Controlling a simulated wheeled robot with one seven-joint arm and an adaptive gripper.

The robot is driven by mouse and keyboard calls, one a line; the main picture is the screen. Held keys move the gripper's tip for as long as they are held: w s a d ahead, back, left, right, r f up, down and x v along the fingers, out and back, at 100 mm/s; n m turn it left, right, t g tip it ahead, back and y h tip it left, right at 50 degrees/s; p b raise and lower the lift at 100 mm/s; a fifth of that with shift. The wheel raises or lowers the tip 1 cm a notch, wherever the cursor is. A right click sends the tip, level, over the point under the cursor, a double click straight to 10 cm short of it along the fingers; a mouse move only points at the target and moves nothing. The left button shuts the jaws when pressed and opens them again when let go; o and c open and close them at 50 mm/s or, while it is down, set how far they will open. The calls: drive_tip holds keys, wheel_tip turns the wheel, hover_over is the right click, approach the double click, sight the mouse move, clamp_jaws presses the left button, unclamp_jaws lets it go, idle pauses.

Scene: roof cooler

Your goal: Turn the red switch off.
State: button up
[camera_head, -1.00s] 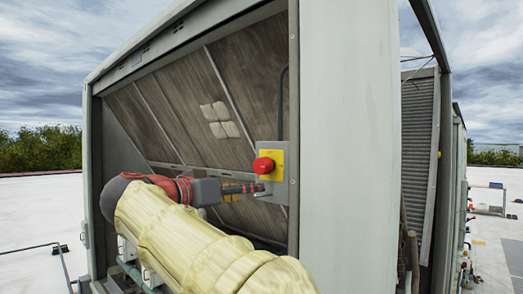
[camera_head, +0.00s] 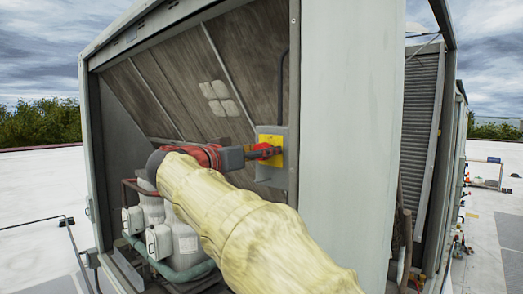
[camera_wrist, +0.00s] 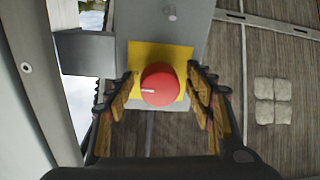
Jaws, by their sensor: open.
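The red switch (camera_wrist: 159,86) is a round knob with a white mark on a yellow plate (camera_wrist: 183,57), fixed to a grey box. In the wrist view the knob is between the two fingers of my gripper (camera_wrist: 160,90), which is open, with a small gap on each side. The white mark points to the left in that view. In the head view my gripper (camera_head: 262,152) reaches the knob and covers much of it; the yellow plate shows behind it.
The grey switch box (camera_head: 272,176) is mounted beside the pale cabinet post (camera_head: 345,150). Slanted brown panels (camera_head: 170,90) lie behind. Grey compressors (camera_head: 175,235) with pipes stand low inside the frame. White roof floor is open on the left.

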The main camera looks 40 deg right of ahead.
drive_tip(key=c, duration=1.1)
drive_tip(key=shift+c, duration=0.2)
